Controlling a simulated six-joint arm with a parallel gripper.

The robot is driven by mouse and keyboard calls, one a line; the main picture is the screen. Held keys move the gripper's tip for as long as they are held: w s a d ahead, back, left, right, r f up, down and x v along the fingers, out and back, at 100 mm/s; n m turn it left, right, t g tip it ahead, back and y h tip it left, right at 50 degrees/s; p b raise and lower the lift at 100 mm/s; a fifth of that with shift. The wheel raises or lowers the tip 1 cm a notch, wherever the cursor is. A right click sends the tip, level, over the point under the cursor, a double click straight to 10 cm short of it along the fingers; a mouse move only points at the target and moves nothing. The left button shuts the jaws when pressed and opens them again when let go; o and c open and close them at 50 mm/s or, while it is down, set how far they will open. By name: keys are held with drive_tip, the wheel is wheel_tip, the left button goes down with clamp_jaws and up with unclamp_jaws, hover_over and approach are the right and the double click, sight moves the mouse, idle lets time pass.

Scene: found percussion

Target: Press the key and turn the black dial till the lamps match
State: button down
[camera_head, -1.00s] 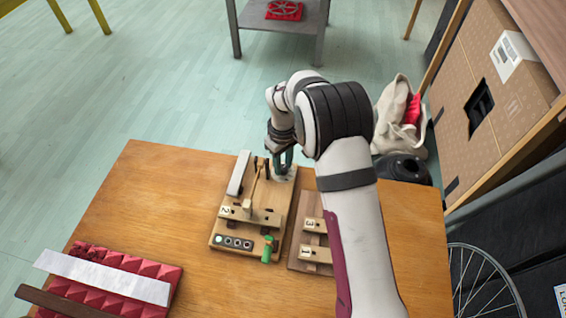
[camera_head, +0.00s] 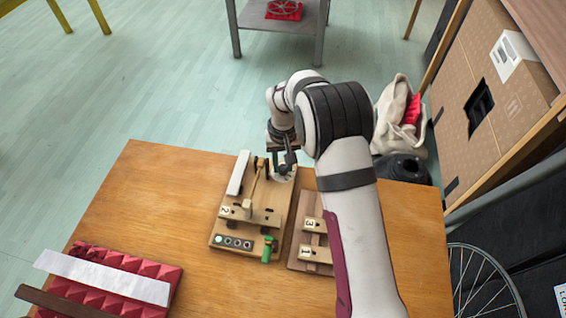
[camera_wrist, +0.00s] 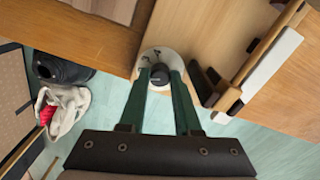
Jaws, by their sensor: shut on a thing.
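The black dial (camera_wrist: 160,75) sits on a pale round plate in the wrist view, at the far end of the wooden board (camera_head: 285,205). My gripper (camera_wrist: 161,74) is shut on the dial, with one dark green finger on each side. In the head view my gripper (camera_head: 285,166) comes down over the dial and mostly hides it. A row of lamps (camera_head: 233,242) is at the board's near end; the leftmost looks lit and the others look dark. A long white bar (camera_head: 238,173), possibly the key, lies along the board's left side and also shows in the wrist view (camera_wrist: 265,75).
A green piece (camera_head: 268,249) stands beside the lamps. A smaller board (camera_head: 303,262) with tags 3 and 1 lies to the right, under my arm. A red studded pad (camera_head: 125,268) with a white strip is at the front left. The table (camera_head: 150,205) is clear between.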

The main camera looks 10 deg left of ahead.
sight(283, 167)
idle(0.4)
drive_tip(key=c, duration=0.9)
unclamp_jaws()
wheel_tip(283, 167, up, 16)
